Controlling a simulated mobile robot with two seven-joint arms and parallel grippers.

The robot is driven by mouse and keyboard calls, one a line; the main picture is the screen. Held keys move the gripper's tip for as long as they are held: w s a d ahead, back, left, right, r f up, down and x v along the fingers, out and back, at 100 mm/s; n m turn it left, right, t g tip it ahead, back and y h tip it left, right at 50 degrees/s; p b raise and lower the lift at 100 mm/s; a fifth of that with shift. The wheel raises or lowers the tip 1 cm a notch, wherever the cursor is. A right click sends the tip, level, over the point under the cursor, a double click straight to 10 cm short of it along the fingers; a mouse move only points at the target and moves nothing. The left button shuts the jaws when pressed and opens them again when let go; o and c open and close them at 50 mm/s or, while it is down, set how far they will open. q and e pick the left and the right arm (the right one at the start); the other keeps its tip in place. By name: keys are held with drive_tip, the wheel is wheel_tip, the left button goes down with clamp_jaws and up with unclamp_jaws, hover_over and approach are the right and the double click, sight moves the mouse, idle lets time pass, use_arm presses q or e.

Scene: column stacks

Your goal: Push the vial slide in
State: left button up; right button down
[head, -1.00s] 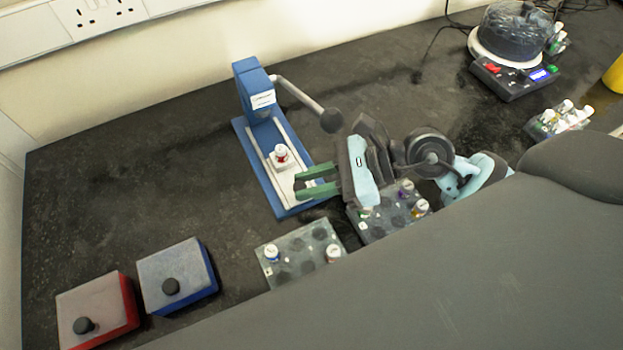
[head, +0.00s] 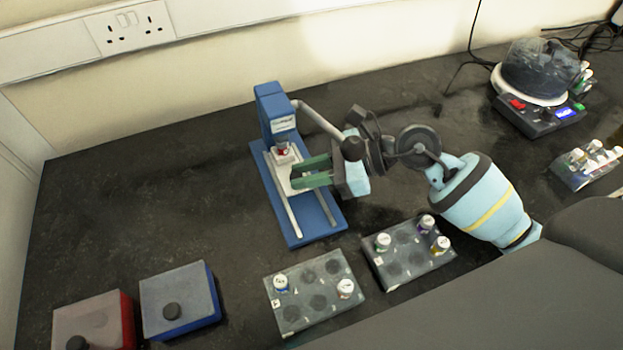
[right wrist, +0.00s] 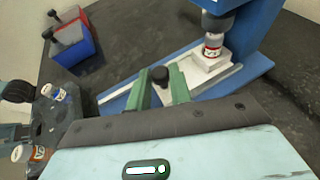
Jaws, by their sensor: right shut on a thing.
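The blue press (head: 272,108) stands on the bench, with two pale rails on its blue base (head: 326,222). The white slide (head: 280,172) sits at the back of the rails and carries the vial (head: 283,150), white with red. In the right wrist view the vial (right wrist: 212,46) stands upright directly below the press's grey head (right wrist: 216,22). My right gripper (head: 294,176) is shut on the slide's black knob (right wrist: 160,75), its green fingers on either side of it. The knob is hidden in the head view. My left gripper is not in view.
The press's lever ends in a dark ball (head: 352,149) close to my right gripper. Two vial racks, one left (head: 300,318) and one right (head: 405,285), stand in front. A blue box (head: 180,300) and a red box (head: 95,320) are at left. The bench left of the press is clear.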

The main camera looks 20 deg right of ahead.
drive_tip(key=shift+w+r, duration=0.1)
drive_tip(key=shift+w, duration=0.05)
drive_tip(key=c, duration=1.3)
unclamp_jaws()
drive_tip(key=shift+w, duration=0.1)
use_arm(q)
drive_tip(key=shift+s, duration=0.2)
use_arm(e)
drive_tip(key=shift+s+d, duration=0.2)
drive_tip(key=shift+d, duration=0.1)
drive_tip(key=v, duration=0.6)
drive_tip(key=shift+b, duration=0.4)
drive_tip(key=shift+s+d+r, duration=0.1)
drive_tip(key=shift+d+r, duration=0.1)
drive_tip(key=shift+d, duration=0.1)
drive_tip(key=shift+s+d+r, duration=0.1)
drive_tip(key=shift+d+r, duration=0.05)
drive_tip(key=shift+d, duration=0.05)
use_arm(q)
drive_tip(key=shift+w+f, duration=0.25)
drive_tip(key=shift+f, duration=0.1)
